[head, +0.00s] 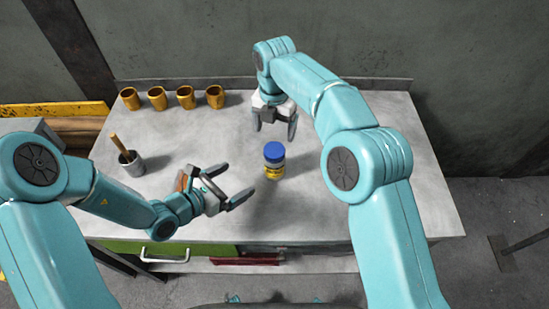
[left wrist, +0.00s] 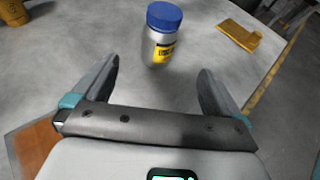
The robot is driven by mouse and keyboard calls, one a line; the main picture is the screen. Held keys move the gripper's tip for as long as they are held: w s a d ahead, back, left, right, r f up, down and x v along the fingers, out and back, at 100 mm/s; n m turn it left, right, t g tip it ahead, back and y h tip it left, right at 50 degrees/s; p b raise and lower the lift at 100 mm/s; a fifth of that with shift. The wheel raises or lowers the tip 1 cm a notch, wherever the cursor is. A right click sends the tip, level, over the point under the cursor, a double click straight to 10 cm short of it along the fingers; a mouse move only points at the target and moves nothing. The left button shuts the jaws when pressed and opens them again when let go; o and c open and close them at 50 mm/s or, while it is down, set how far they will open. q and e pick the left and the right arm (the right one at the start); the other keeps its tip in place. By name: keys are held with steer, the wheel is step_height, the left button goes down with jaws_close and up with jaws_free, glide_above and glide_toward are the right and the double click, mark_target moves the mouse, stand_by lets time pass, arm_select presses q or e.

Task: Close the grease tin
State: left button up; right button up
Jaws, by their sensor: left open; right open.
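The grease tin (head: 274,169) is a small grey pot with a yellow label, upright near the middle of the table. A blue lid (head: 274,151) sits on top of it; I cannot tell whether it is fully tightened. In the left wrist view the tin (left wrist: 160,50) and its blue lid (left wrist: 164,16) stand beyond the fingertips. My left gripper (head: 240,184) is open and empty, just left of the tin with its fingers towards it. My right gripper (head: 275,131) is open and empty, behind the tin and above the table.
Several yellow-brown cups (head: 157,98) stand along the back left. A grey pot (head: 132,164) with a wooden-handled tool stands at the left. A yellow piece (left wrist: 239,36) lies on the table in the left wrist view.

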mark_target(268, 163)
steer(key=shift+w, duration=0.15)
steer(key=shift+s+r, duration=0.25)
steer(key=shift+s, duration=0.15)
steer(key=shift+w+f, duration=0.15)
steer(key=shift+w, duration=0.05)
arm_select(q)
steer(key=x, duration=1.6)
steer(key=shift+r, duration=0.1)
arm_select(e)
steer(key=shift+s, duration=0.1)
arm_select(q)
steer(key=shift+d, duration=0.1)
